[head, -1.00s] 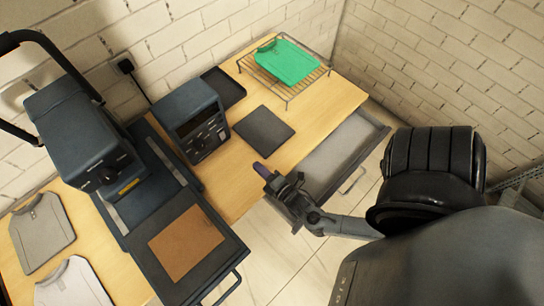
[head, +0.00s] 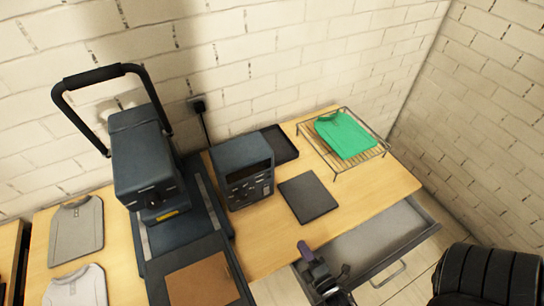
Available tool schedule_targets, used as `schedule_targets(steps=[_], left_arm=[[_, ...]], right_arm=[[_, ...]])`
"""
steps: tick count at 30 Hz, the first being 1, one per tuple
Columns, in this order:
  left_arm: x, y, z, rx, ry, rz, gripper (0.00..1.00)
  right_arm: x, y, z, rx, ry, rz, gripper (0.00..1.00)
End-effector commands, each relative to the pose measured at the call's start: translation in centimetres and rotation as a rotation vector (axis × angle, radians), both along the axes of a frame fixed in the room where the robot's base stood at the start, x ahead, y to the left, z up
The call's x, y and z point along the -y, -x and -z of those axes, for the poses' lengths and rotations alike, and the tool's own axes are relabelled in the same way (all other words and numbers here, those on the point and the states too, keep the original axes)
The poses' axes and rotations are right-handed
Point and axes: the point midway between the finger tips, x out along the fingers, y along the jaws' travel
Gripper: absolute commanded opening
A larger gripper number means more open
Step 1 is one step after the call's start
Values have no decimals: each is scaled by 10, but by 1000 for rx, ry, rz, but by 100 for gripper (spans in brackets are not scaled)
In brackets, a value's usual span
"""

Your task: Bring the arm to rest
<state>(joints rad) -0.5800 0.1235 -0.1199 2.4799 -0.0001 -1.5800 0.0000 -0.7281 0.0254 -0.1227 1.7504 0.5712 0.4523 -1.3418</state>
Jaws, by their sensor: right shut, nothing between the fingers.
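My right gripper (head: 308,256) shows at the bottom of the head view, in front of the table's front edge and at the left end of the open drawer (head: 372,240). Its purple-tipped fingers are shut with nothing between them. It appears apart from the table, though its exact height is hard to tell. Part of my right arm shows at the lower right. My left gripper is not in view.
A heat press (head: 148,168) with a raised handle and a brown pad stands left of a dark control box (head: 243,172). A dark flat pad (head: 308,197) lies on the table (head: 381,184). A green shirt (head: 345,135) lies on a wire rack (head: 383,148). Grey (head: 76,230) and white shirts (head: 76,288) lie left.

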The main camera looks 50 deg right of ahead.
Motion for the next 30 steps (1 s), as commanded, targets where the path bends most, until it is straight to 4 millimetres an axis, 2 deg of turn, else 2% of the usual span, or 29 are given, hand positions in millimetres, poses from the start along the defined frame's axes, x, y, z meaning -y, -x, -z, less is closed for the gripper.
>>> schedule_targets(steps=[5,8,10,15,18,23,26,30], left_arm=[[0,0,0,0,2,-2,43],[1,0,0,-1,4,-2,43],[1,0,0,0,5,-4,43],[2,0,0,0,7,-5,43],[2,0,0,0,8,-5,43],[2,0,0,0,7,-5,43],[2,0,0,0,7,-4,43],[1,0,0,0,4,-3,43]], right_arm=[[2,-17,-13,40,8,-7,0],[1,-37,-39,101,1,-23,0],[-3,-59,-63,123,-45,-48,0],[-25,-101,-93,54,-339,-110,0],[-43,-113,-105,-32,-539,-134,0],[-75,-110,-116,-220,-829,-113,0],[-91,-95,-119,-357,-978,-51,0],[-104,-62,-117,-530,-1127,96,0]])
